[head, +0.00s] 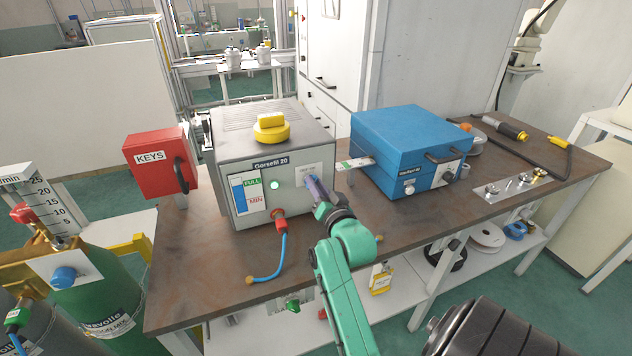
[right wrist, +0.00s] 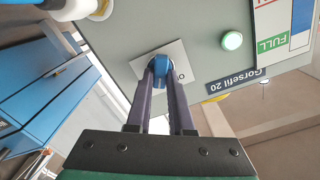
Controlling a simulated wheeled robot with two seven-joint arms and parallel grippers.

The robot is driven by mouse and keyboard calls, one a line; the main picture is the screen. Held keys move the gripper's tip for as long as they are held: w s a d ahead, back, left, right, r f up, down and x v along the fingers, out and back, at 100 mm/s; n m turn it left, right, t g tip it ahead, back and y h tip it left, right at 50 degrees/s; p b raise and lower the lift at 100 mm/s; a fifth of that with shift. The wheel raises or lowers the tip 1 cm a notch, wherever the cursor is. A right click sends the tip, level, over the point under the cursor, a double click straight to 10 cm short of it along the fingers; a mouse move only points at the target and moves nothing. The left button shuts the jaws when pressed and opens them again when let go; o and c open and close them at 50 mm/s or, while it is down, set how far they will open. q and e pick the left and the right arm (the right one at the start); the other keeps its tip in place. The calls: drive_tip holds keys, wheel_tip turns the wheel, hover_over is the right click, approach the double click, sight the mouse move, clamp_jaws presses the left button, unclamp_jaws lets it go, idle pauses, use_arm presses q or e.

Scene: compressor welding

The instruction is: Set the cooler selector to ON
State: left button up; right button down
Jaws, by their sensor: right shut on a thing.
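The grey cooler box (head: 265,160), labelled "Gorsefil 20", stands on the brown bench with a yellow cap on top. Its round lamp (head: 275,185) glows green, and it also shows lit in the right wrist view (right wrist: 232,41). The selector is a blue knob (right wrist: 162,66) on a pale plate on the cooler's front. My right gripper (head: 317,190) reaches the right part of that front, and its two fingers are closed around the knob. The fingers hide part of the plate's lettering, so I cannot read the setting. My left gripper is not in view.
A blue hose (head: 283,255) hangs from the cooler's front onto the bench (head: 200,270). A red KEYS box (head: 155,162) is to the left. A blue welder-like box (head: 405,140) stands to the right.

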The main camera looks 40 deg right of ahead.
drive_tip(key=shift+f, duration=0.1)
idle(0.3)
drive_tip(key=c, duration=0.8)
unclamp_jaws()
